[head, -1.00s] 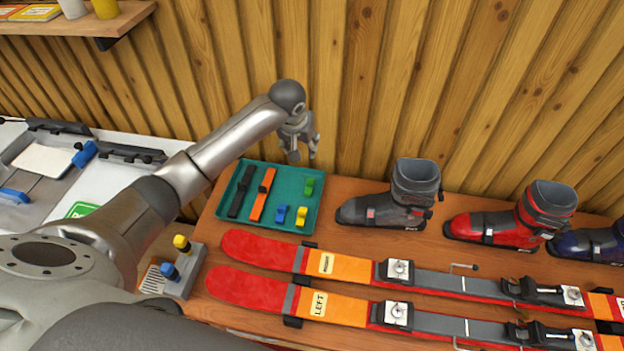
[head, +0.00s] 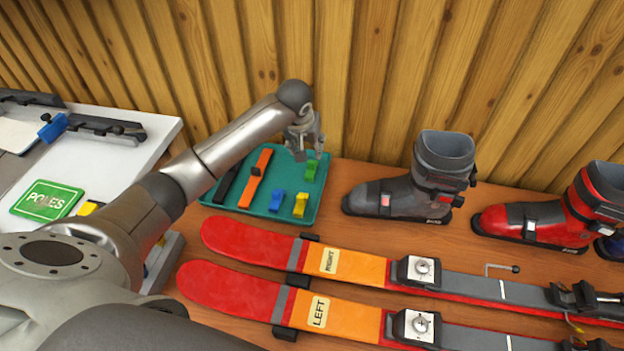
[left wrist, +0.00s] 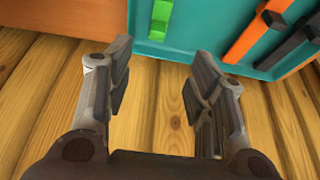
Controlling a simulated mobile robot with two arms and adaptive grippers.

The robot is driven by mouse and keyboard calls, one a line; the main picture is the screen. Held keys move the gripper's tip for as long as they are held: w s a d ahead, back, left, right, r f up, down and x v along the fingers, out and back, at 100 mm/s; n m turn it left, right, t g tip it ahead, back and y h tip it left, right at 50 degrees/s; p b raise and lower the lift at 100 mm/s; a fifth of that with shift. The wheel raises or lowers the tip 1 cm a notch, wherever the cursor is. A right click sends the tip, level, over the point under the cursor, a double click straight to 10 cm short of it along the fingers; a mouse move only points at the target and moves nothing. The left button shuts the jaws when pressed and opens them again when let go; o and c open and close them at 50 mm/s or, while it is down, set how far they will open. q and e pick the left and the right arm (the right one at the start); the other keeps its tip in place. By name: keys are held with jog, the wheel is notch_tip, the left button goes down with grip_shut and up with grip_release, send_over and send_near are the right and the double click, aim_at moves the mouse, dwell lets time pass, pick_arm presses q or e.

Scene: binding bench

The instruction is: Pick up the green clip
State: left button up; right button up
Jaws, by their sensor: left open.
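The green clip (head: 311,170) lies in the far right corner of a teal tray (head: 240,207) on the bench. In the left wrist view the green clip (left wrist: 160,20) is at the top edge, partly cut off, beyond the fingertips. My left gripper (head: 308,152) is open and empty, just above and behind the clip by the tray's back edge. In the left wrist view the fingers of my left gripper (left wrist: 163,58) stand well apart, not touching the clip. My right gripper is in neither view.
The tray also holds a blue clip (head: 276,201), a yellow clip (head: 300,205), an orange strap (head: 255,178) and a black strap (head: 227,183). A grey boot (head: 400,198) stands to the right. Red skis (head: 240,240) lie in front. A wooden wall (head: 350,70) rises close behind.

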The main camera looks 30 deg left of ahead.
aim_at(311, 163)
pick_arm(q)
jog(key=shift+d+b+x, duration=0.15)
jog(key=shift+b+x, duration=0.2)
jog(key=shift+x, duration=2.75)
jog(key=shift+d+b+x, duration=0.15)
jog(key=shift+b+x, duration=0.15)
jog(key=shift+x, duration=2.85)
jog(key=shift+s+f, duration=0.1)
jog(key=shift+s, duration=0.1)
jog(key=c, duration=1.1)
